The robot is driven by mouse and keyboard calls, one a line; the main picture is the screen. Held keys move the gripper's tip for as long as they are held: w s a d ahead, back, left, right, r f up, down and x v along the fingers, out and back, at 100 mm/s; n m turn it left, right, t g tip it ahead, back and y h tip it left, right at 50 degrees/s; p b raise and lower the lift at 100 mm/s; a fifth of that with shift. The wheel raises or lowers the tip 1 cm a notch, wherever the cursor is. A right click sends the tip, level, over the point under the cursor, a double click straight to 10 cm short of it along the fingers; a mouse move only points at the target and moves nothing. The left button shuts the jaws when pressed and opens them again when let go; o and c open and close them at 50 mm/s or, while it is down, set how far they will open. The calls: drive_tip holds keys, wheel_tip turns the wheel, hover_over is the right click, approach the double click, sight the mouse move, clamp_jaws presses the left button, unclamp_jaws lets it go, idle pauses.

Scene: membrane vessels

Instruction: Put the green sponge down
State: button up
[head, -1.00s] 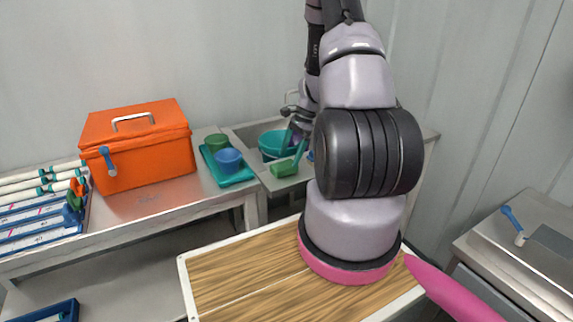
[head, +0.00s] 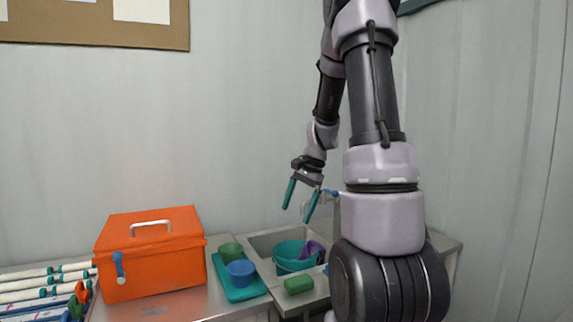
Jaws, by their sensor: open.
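The green sponge (head: 299,285) lies on the front ledge of the sink unit, just in front of the teal basin. My gripper (head: 298,205) is open and empty. It is raised above the sink, its teal fingers pointing down and spread apart, well clear of the sponge.
The teal basin (head: 287,258) sits in the sink (head: 262,244) with a purple cloth (head: 313,251) at its right side. Left of the sink, a teal tray (head: 222,270) holds a green cup (head: 230,251) and a blue cup (head: 241,272). An orange box (head: 150,262) stands further left.

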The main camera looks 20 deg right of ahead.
drive_tip(key=s+a+r+n+t, duration=0.2)
drive_tip(key=s+a+r+n, duration=0.2)
drive_tip(key=s+r, duration=0.5)
drive_tip(key=s+a+r+n+t+h, duration=0.1)
drive_tip(key=s+a+r+n+t, duration=0.2)
drive_tip(key=s+a+r+n, duration=0.2)
drive_tip(key=s+a+r, duration=0.2)
drive_tip(key=s+r, duration=0.2)
drive_tip(key=shift+s+a+n+t, duration=0.2)
drive_tip(key=shift+a+n+t, duration=0.1)
drive_tip(key=shift+a, duration=0.1)
drive_tip(key=shift+o, duration=0.2)
drive_tip(key=shift+w, duration=0.15)
